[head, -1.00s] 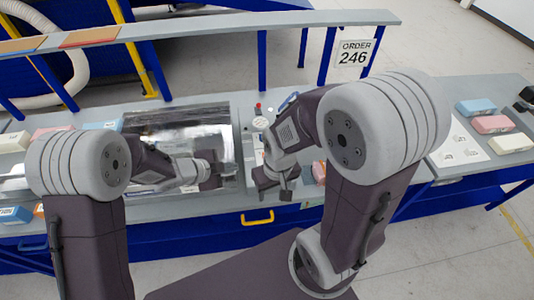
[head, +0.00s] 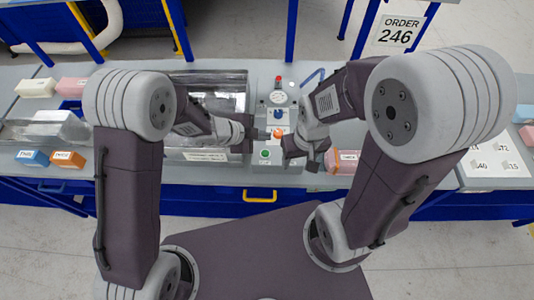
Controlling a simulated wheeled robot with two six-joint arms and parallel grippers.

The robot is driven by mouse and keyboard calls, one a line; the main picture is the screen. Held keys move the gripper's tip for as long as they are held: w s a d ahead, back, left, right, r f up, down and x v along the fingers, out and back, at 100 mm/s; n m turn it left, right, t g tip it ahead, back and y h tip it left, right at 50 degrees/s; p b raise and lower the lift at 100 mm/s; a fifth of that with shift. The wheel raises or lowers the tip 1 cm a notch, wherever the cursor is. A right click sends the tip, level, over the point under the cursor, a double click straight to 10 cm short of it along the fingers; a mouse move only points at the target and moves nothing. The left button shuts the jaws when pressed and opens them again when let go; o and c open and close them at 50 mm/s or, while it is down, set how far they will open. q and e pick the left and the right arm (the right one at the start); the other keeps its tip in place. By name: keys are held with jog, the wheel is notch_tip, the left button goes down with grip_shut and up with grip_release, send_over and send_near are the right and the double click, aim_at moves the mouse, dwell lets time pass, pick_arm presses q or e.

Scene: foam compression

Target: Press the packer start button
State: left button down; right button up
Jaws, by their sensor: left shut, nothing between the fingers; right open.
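A narrow control panel (head: 259,112) stands beside the clear-covered packer chamber (head: 222,95). On it I see a red button or lamp (head: 278,79), a round gauge (head: 279,98), a blue knob (head: 277,114), an orange part (head: 278,133) and a green button (head: 265,154). No label says which one starts the packer. My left gripper (head: 254,135) is shut and empty at the panel's left side, above and left of the green button. My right gripper (head: 299,161) is open and empty at the panel's right side. Contact with the panel cannot be told.
Blue (head: 33,158) and orange (head: 69,158) labelled blocks lie at the bench's left. A pink block (head: 345,160) is right of my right gripper. A yellow drawer handle (head: 259,196) is below the panel. An ORDER 246 sign (head: 398,32) hangs behind.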

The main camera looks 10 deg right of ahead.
pick_arm(q)
jog(key=b, duration=0.5)
send_over(263, 154)
jog(key=f, duration=0.5)
jog(key=shift+a+f, duration=0.2)
jog(key=shift+f, duration=0.05)
jog(key=shift+d+f, duration=0.25)
jog(key=shift+f, duration=0.2)
jog(key=shift+a, duration=0.1)
jog(key=shift+a+r, duration=0.1)
jog(key=shift+f, duration=0.2)
dwell(0.3)
jog(key=shift+f+b, duration=0.25)
jog(key=shift+b, duration=0.1)
